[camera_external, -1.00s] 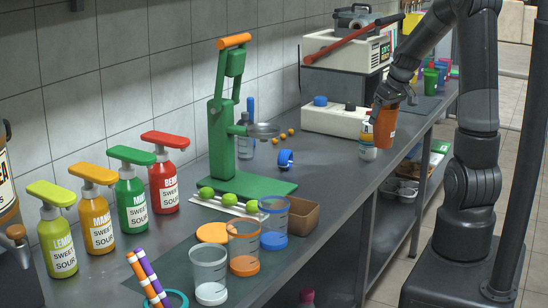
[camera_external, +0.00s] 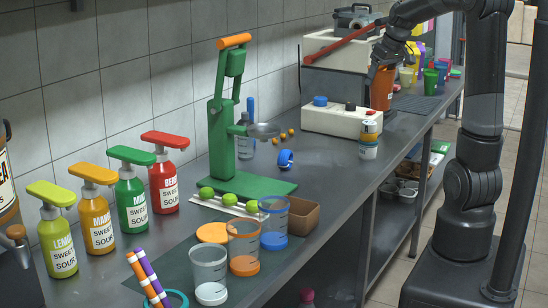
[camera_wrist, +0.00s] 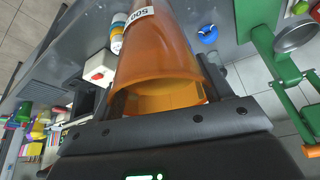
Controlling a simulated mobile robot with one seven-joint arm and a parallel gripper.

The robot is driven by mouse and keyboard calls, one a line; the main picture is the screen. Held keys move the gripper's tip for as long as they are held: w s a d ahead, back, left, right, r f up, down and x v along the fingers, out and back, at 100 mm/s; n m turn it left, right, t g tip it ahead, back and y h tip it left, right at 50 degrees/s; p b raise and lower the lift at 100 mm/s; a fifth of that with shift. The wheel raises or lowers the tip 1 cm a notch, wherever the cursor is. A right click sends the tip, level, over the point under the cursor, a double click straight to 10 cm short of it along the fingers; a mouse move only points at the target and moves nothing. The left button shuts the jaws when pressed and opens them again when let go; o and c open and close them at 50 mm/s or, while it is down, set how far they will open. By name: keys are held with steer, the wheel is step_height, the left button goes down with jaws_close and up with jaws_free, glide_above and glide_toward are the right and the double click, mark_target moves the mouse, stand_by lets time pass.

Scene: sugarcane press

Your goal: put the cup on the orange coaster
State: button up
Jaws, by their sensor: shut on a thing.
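My gripper (camera_external: 383,68) is shut on an orange, cup-like container (camera_external: 381,92), held upright near the far end of the counter. In the wrist view the container (camera_wrist: 160,55) is see-through orange with a white printed label, between the fingers. An orange round disc (camera_external: 211,232), which looks like the orange coaster, lies flat on the dark mat at the front, with nothing on it. Beside it stand clear cups with an orange rim and base (camera_external: 244,244), a blue rim and base (camera_external: 274,222), and a white base (camera_external: 209,272).
A green press (camera_external: 222,130) stands mid-counter, with limes (camera_external: 230,199) and a brown box (camera_external: 301,216) before it. Syrup pump bottles (camera_external: 131,200) line the wall. The middle of the counter is fairly clear.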

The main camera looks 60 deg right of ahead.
steer(key=w+a+n+y, duration=0.1)
steer(key=w+a+n, duration=0.1)
steer(key=w+a, duration=0.6)
steer(key=w+a+n+y, duration=0.15)
steer(key=w+a, duration=0.25)
steer(key=a, duration=0.7)
steer(key=w+a+n, duration=0.3)
steer(key=w+a, duration=0.4)
steer(key=a, duration=0.3)
steer(key=w+a+n, duration=0.1)
steer(key=a+n, duration=0.1)
steer(key=a, duration=1.1)
step_height(320, 180, down, 11)
steer(key=w+a+f, duration=0.2)
steer(key=a+f, duration=0.9)
steer(key=shift+w+a+y, duration=0.2)
steer(key=shift+w+y, duration=0.15)
steer(key=shift+f+m, duration=0.15)
steer(key=shift+m, duration=0.1)
steer(key=o, duration=1.2)
